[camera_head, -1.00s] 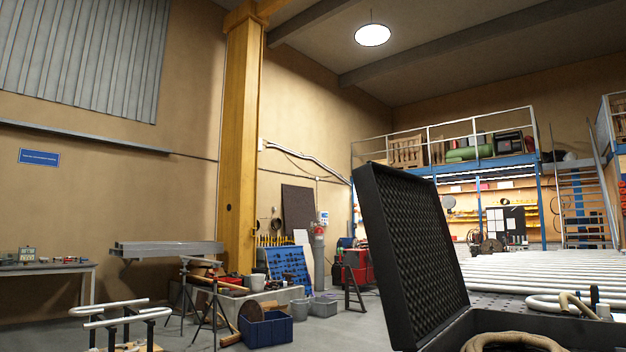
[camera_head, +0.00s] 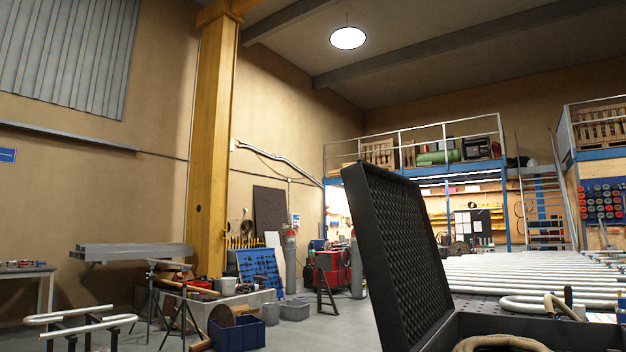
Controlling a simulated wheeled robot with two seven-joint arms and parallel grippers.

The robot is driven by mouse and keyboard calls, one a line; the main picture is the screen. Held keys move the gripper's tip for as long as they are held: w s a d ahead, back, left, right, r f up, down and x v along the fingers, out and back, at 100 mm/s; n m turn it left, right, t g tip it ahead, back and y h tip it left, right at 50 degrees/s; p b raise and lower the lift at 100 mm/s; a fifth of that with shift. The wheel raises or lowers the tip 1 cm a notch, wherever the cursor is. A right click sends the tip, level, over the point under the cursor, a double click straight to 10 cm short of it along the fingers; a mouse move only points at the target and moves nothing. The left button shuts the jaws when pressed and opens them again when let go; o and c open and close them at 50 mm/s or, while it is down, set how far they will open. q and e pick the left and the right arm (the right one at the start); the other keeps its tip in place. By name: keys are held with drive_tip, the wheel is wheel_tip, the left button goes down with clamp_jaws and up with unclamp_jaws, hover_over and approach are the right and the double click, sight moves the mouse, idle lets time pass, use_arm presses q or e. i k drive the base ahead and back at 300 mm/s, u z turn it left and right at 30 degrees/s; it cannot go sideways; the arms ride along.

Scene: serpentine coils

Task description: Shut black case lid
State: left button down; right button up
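The black case stands open at the lower right, cut off by the bottom edge of the view. Its lid (camera_head: 402,262) is raised, nearly upright and tilted back a little to the left, with dark bumpy foam on its inside. The case's base (camera_head: 470,328) shows only by its upper rim and part of its inside. A tan coiled thing (camera_head: 500,342) lies in the base. Neither of my grippers is in view.
Right behind the case, a table carries a row of pale serpentine tubes (camera_head: 545,270). A blue crate (camera_head: 237,333) and a grey bin (camera_head: 294,310) stand on the floor to the left. Bent white tubes (camera_head: 85,325) sit at the lower left. Open floor lies left of the lid.

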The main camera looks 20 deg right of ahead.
sight(410, 293)
drive_tip(key=i, duration=0.95)
drive_tip(key=z, duration=0.55)
